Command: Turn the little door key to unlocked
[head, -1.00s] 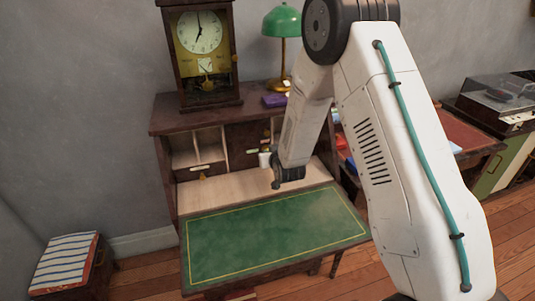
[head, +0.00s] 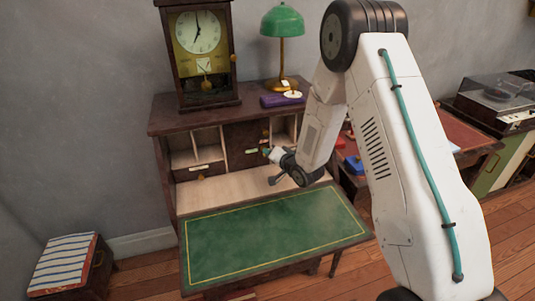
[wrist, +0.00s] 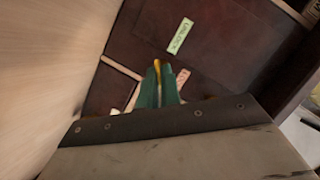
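In the wrist view a small brass-yellow key (wrist: 157,65) shows at the tips of my gripper's green fingers (wrist: 158,76), in front of the dark little door (wrist: 135,42). The fingers are close together, one on each side of the key; whether they press on it I cannot tell. A pale green label reading UNLOCK (wrist: 180,36) lies beyond and right of the key. A second, pinkish label (wrist: 183,76) is partly hidden beside the right finger. In the head view my gripper (head: 267,153) is at the dark door (head: 241,135) of the desk; the key is not clear there.
The desk's green writing surface (head: 270,239) is folded out and clear. A clock (head: 199,55), a green lamp (head: 283,22) and a purple item (head: 279,100) stand on top. Wooden compartment walls flank the door. A record player (head: 497,92) is at far right.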

